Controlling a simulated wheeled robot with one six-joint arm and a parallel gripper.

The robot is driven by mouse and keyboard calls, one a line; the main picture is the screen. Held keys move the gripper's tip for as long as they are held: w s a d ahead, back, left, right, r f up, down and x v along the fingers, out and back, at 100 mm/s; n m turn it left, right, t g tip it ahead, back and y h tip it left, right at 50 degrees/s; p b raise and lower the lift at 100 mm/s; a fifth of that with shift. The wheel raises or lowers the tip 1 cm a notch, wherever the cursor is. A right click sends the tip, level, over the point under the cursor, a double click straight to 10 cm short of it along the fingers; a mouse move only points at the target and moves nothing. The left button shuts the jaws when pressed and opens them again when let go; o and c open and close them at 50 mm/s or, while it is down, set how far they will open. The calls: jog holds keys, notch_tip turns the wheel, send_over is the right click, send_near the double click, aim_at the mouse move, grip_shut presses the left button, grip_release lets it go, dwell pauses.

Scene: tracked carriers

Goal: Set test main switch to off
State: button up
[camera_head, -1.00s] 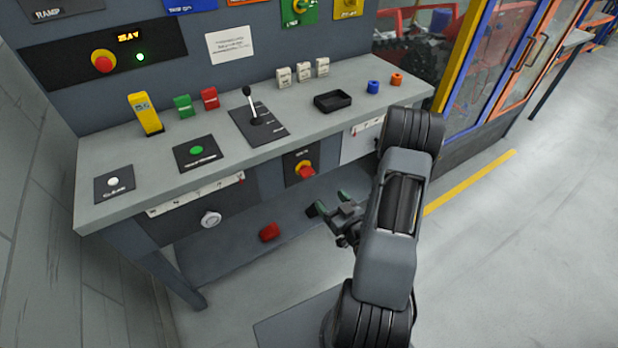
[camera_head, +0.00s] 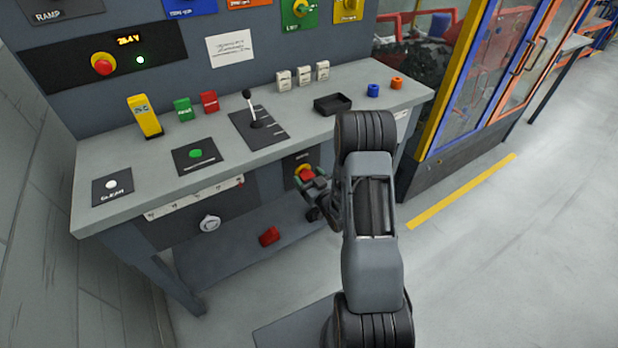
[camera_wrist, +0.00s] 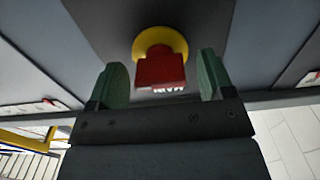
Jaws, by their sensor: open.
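The main switch is a red handle on a yellow round base, set in a dark panel (camera_head: 296,160) on the front of the bench below the worktop. Its red handle (camera_head: 306,174) is partly covered by my gripper (camera_head: 308,186) in the head view. In the wrist view the red handle (camera_wrist: 160,71) lies between the two green fingertips, with the yellow base (camera_wrist: 160,38) behind it. My gripper (camera_wrist: 160,78) is open, with a gap between the handle and each finger. A partly hidden white label sits under the handle.
The worktop edge (camera_head: 215,184) runs above my gripper. A black lever (camera_head: 252,108) and black tray (camera_head: 332,104) are on the worktop. A round white dial (camera_head: 210,224) is left of the switch. A red block (camera_head: 269,237) lies on the lower shelf.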

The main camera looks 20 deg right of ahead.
jog(key=shift+w, duration=0.1)
jog(key=c, duration=0.9)
